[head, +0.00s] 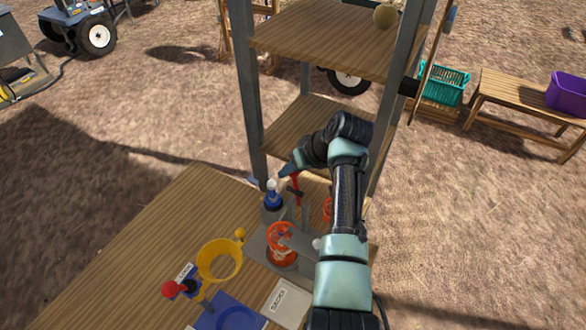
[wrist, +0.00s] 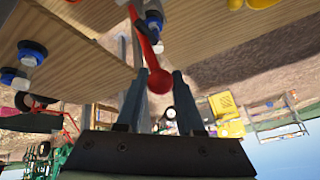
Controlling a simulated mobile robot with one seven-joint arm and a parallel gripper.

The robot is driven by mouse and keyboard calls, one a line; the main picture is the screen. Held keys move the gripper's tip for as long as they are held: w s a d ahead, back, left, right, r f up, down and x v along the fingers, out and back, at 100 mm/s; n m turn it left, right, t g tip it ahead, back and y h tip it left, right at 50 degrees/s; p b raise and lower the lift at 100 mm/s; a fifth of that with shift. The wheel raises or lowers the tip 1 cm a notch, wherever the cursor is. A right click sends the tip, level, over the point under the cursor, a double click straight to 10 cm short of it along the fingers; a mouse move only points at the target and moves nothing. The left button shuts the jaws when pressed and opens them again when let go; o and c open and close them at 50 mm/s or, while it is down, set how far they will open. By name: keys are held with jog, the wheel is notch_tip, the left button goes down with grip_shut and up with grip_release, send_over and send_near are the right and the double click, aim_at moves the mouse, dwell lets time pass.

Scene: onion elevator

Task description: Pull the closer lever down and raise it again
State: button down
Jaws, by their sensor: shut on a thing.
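A red lever (head: 296,188) stands on the grey fixture at the front of the shelf tower. In the wrist view it is a red arm ending in a round red knob (wrist: 160,81). My gripper (head: 290,172) is at the lever's upper end, with its fingers (wrist: 159,75) on either side of the knob, shut on it. My gripper's fingertips are small and partly hidden in the head view. A second red ball knob (head: 170,288) sits at the lower left of the table, apart from my gripper.
A blue button-like part with a white top (head: 273,195) stands just left of the lever. A yellow ring (head: 219,260) and orange coiled part (head: 282,243) are nearby. The tower's grey post (head: 246,95) rises close behind. The table's left part (head: 125,250) is clear.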

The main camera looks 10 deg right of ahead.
jog(key=c, duration=0.5)
grip_release()
jog(key=shift+w+d, duration=0.1)
jog(key=shift+c, duration=0.2)
jog(key=b+v, duration=0.3)
jog(key=v, duration=1)
jog(key=shift+w, duration=0.1)
